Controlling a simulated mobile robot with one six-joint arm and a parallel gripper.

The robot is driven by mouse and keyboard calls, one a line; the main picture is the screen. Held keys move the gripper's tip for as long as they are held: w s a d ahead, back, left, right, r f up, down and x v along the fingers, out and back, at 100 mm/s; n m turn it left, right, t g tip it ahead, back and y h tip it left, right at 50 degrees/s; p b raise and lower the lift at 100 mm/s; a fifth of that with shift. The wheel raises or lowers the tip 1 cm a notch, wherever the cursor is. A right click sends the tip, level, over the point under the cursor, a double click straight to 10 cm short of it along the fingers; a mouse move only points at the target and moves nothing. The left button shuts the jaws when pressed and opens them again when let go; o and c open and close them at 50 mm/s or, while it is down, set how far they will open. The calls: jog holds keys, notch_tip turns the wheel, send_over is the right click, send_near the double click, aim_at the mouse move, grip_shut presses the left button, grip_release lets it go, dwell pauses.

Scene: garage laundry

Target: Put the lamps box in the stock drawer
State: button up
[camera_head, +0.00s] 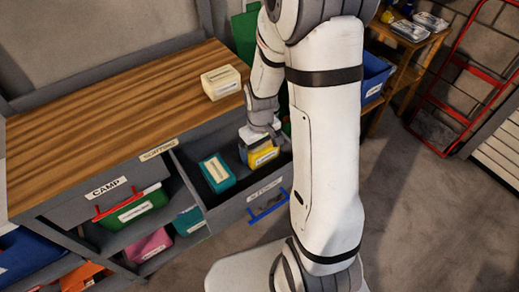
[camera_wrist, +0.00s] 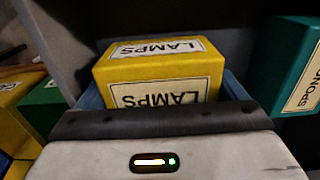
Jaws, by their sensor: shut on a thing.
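The yellow lamps box (camera_wrist: 160,77) has white labels reading LAMPS and fills the middle of the wrist view. My gripper (camera_head: 259,138) is shut on it from above, with blue fingers at its sides in the wrist view. In the head view the lamps box (camera_head: 263,155) is inside the open drawer (camera_head: 240,209), at its right end, beside a teal box (camera_head: 216,172). The drawer has a blue handle (camera_head: 268,204) and a front label too small to read surely. I cannot tell whether the box touches the drawer floor.
The teal box, labelled SPON..., shows at the right of the wrist view (camera_wrist: 291,70). A cream box (camera_head: 221,82) stands on the wooden worktop (camera_head: 110,110). Bins, including a green one (camera_head: 131,211), fill the shelf at left. A red hand truck (camera_head: 466,65) stands at right.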

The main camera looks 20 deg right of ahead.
jog(key=shift+f, duration=0.3)
jog(key=shift+f, duration=0.1)
jog(key=shift+f, duration=0.2)
jog(key=o, duration=0.8)
jog(key=shift+r, duration=0.1)
jog(key=shift+c, duration=0.2)
